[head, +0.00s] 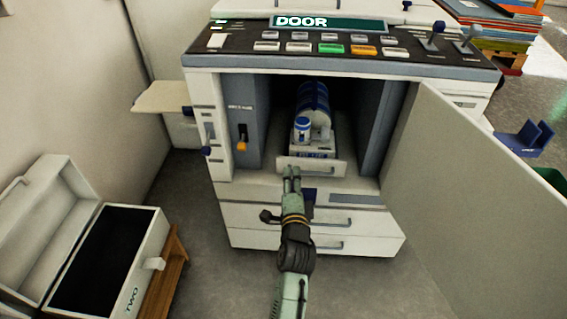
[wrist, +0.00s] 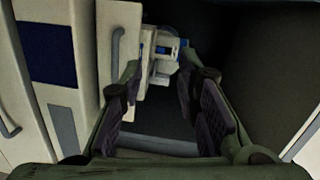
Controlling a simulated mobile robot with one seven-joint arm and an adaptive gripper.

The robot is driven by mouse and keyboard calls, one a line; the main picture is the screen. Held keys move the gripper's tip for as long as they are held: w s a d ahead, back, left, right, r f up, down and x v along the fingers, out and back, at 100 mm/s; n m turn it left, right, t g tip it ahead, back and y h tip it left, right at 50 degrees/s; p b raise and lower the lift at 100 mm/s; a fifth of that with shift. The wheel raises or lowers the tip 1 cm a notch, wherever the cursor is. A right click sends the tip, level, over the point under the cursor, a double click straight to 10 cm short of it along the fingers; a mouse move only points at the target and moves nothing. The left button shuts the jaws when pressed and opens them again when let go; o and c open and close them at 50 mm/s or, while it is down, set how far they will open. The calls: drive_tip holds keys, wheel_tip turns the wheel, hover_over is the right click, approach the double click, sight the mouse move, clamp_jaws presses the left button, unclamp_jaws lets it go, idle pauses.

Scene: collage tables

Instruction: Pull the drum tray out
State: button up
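The drum tray (head: 330,166) sits low inside the machine's open bay, with a pale front panel and a grey handle (wrist: 117,48). A blue-banded drum (head: 314,98) lies on it, with a small white-and-blue bottle-like part (head: 302,128) in front. My gripper (head: 292,172) is in front of the tray's left part. In the wrist view its fingers (wrist: 160,78) are spread with nothing held. There the handle is left of the gap, partly behind the left finger. I cannot tell whether the finger touches it.
The machine's door (head: 480,200) stands open on the right. Two closed drawers (head: 240,216) are below the bay. A lever with an orange knob (head: 242,146) is on the bay's left side. An open box (head: 110,260) stands at lower left. The floor (head: 380,285) in front is clear.

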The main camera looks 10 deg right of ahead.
sight(305, 173)
drive_tip(key=s+d+f+m+g+h, duration=0.1)
drive_tip(key=s+d+f+m+g, duration=0.15)
drive_tip(key=f, duration=0.25)
drive_tip(key=shift+t, duration=0.45)
drive_tip(key=x, duration=0.5)
drive_tip(key=p+x, duration=0.1)
drive_tip(key=x, duration=0.5)
drive_tip(key=shift+d, duration=0.25)
drive_tip(key=shift+c, duration=0.5)
clamp_jaws()
